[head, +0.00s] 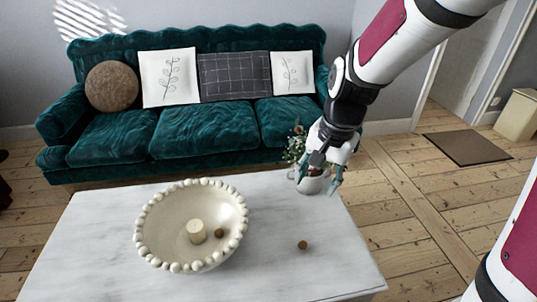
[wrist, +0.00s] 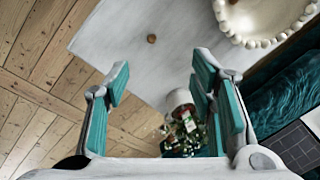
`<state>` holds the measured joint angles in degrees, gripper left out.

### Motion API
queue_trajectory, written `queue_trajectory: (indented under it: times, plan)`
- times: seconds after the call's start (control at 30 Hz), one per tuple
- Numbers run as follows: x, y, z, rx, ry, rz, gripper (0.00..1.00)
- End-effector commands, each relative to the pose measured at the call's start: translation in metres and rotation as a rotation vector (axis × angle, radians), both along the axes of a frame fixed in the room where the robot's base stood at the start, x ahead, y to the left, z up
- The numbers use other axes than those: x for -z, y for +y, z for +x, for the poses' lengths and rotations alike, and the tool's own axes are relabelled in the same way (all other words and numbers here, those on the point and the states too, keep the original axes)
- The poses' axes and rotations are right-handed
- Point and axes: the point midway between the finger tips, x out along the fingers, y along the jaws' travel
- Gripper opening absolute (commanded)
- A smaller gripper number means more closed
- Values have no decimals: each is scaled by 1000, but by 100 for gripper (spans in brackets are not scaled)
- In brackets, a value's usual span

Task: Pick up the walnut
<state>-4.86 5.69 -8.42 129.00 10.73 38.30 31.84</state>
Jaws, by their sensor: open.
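A small brown round thing, walnut-like (head: 303,245), lies on the bare marble tabletop right of the bowl. It also shows in the wrist view (wrist: 151,38), beyond my fingertips and near the table's edge. A second small brown round thing (head: 219,233) sits inside the beaded bowl, beside a candle; I cannot tell for sure which of the two is the walnut. My gripper (head: 326,180) is open and empty, above the table's back right part, behind and apart from the brown thing on the tabletop. Its teal-padded fingers are spread in the wrist view (wrist: 162,76).
The cream beaded bowl (head: 160,222) holds a cream candle (head: 196,232). A flowering plant (head: 296,146) in a white pot (wrist: 178,98) stands close by my gripper at the back of the white table (head: 95,225). A green sofa (head: 205,128) stands behind. The front right tabletop is clear.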

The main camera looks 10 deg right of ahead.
Motion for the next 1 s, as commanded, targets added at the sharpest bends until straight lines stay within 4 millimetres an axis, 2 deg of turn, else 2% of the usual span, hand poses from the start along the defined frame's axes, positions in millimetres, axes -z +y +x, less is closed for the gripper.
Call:
queue_trajectory:
  times: [0.03,0.2,0.3,0.4,0.5,0.77,1.0]
  plan:
    - [34,-2,15,48,27,0,50]
    - [119,-8,51,221,88,-7,50]
    - [168,-14,66,315,118,-21,50]
    - [208,-19,75,391,139,-37,50]
    - [236,-22,81,444,151,-49,50]
    - [268,-26,84,485,160,-59,50]
    - [314,-26,83,485,161,-58,50]
